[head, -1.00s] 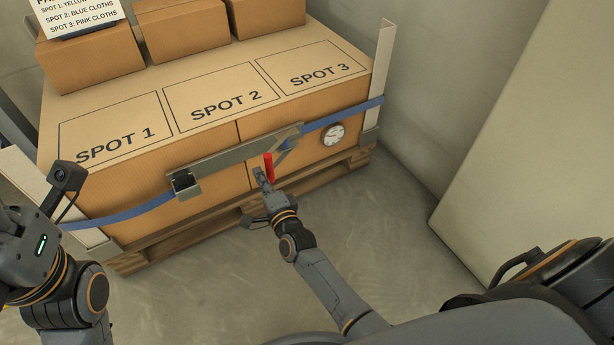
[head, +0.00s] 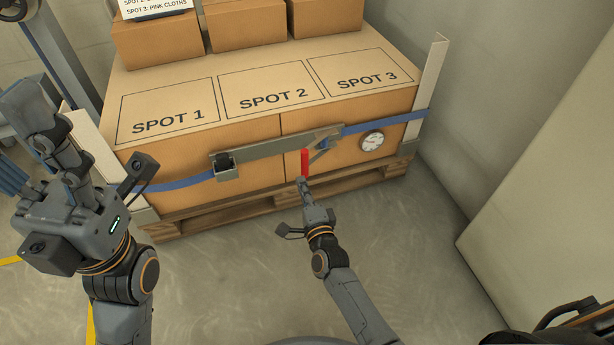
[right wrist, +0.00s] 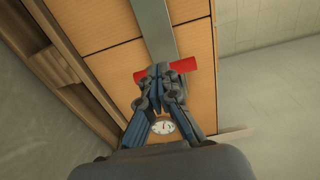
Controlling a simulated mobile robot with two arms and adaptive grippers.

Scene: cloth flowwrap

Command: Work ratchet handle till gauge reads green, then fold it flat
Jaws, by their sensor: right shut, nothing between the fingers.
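The red ratchet handle (head: 304,162) stands out in front of the grey ratchet bar (head: 265,149) on the blue strap (head: 385,123) around the boxes. My right gripper (head: 304,184) is shut at the handle's lower end. In the right wrist view, its closed fingertips (right wrist: 158,72) cross in front of the red handle (right wrist: 183,65), with nothing between them; I cannot tell whether they touch it. The round gauge (head: 372,142) is on the box front, right of the handle; its reading is too small to tell. My left gripper (head: 38,110) is raised at the left, its opening unclear.
The box top has printed areas SPOT 1, SPOT 2 and SPOT 3 (head: 360,80). Smaller cartons (head: 245,30) and a sign stand behind. The load sits on a wooden pallet (head: 240,214) between white corner posts (head: 428,85). A pale panel (head: 545,190) stands at the right. Floor in front is clear.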

